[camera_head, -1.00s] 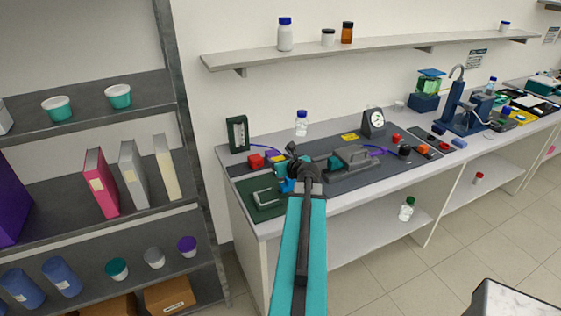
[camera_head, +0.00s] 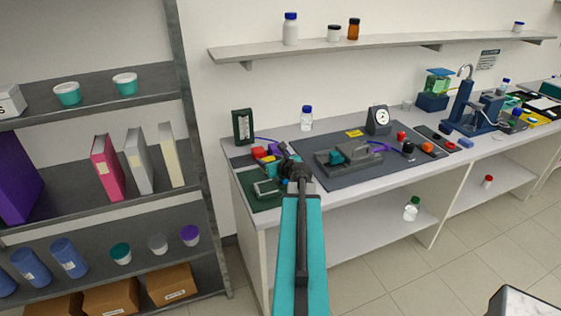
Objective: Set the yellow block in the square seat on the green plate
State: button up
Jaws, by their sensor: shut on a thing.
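The green plate (camera_head: 262,199) lies at the left front end of the bench, with a light-rimmed fitting on it. My gripper (camera_head: 279,163) is over the back right part of this plate, seen from behind. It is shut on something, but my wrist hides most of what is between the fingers. A small yellow patch (camera_head: 268,158) shows just left of the fingertips, close to a red block (camera_head: 258,152). I cannot tell whether this yellow is the block in the jaws. The square seat cannot be made out clearly.
A purple piece (camera_head: 273,148) stands behind the gripper. A grey clamp rig (camera_head: 350,157) sits on the dark mat (camera_head: 335,178) to the right. A dark green framed panel (camera_head: 242,126), a blue-capped bottle (camera_head: 306,121) and a dial gauge (camera_head: 378,120) stand behind.

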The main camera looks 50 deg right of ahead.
jog(key=w+a+f+n+y+b, duration=0.25)
jog(key=w+a, duration=0.35)
jog(key=a, duration=0.4)
jog(key=w+a+f+n+y+b, duration=0.1)
jog(key=w+a+n+y+b, duration=0.3)
jog(key=a, duration=0.6)
jog(key=w+a+f+y+b, duration=0.1)
jog(key=w+a+f, duration=0.1)
jog(key=w+a, duration=0.65)
jog(key=s+a+f+n+g+y+b, duration=0.1)
jog(key=a+n+y, duration=0.15)
jog(key=a, duration=0.65)
jog(key=a+f+n+y+b, duration=0.2)
jog(key=a+y, duration=0.1)
jog(key=a, duration=0.7)
jog(key=s+a+n+g+y, duration=0.3)
jog(key=s+a+n+y, duration=0.1)
jog(key=a, duration=0.5)
jog(key=shift+s+a+r+n+g, duration=0.3)
jog(key=shift+s+a+n, duration=0.15)
jog(key=shift+s, duration=0.6)
jog(key=shift+d, duration=0.15)
